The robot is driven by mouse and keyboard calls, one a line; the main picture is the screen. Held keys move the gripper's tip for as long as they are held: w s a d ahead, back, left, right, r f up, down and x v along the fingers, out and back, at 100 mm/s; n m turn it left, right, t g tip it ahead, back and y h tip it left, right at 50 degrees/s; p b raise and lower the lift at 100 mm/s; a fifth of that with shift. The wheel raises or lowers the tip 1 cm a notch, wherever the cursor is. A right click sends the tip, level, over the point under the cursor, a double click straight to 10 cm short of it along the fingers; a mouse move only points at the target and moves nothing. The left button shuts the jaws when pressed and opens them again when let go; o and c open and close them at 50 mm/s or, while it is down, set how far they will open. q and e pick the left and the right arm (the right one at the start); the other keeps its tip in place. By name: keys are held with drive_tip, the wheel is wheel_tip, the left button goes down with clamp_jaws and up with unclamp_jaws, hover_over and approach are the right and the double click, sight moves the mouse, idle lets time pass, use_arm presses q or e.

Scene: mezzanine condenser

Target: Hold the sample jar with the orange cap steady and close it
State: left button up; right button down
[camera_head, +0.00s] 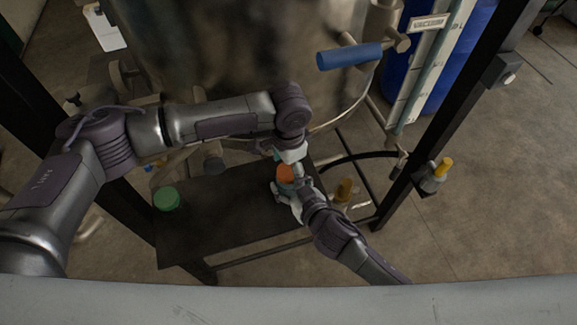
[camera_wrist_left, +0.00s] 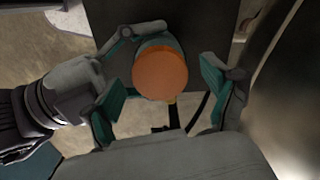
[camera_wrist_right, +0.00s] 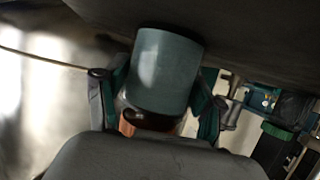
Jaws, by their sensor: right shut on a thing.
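The sample jar has a grey-blue body (camera_wrist_right: 165,72) and an orange cap (camera_head: 286,174) on its top end. My right gripper (camera_wrist_right: 163,98) is shut on the jar body, one finger on each side, near the right end of the dark table. In the left wrist view the round orange cap (camera_wrist_left: 160,74) faces the camera. My left gripper (camera_wrist_left: 164,88) is open above the cap, with its teal pads apart on either side and no contact visible. How tightly the cap sits cannot be told.
A green-capped jar (camera_head: 167,198) stands on the left of the dark table (camera_head: 222,218). A large metal vessel (camera_head: 240,50) with a blue handle (camera_head: 350,56) rises behind. A dark frame post (camera_head: 440,115) with a yellow-handled valve (camera_head: 436,175) stands at the right.

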use_arm(q)
wheel_tip(320, 180, up, 12)
idle(0.7)
use_arm(e)
drive_tip(key=shift+c, duration=0.3)
unclamp_jaws()
drive_tip(key=v, duration=1.2)
use_arm(q)
drive_tip(key=shift+f, duration=0.1)
use_arm(e)
drive_tip(key=shift+s+a, duration=0.1)
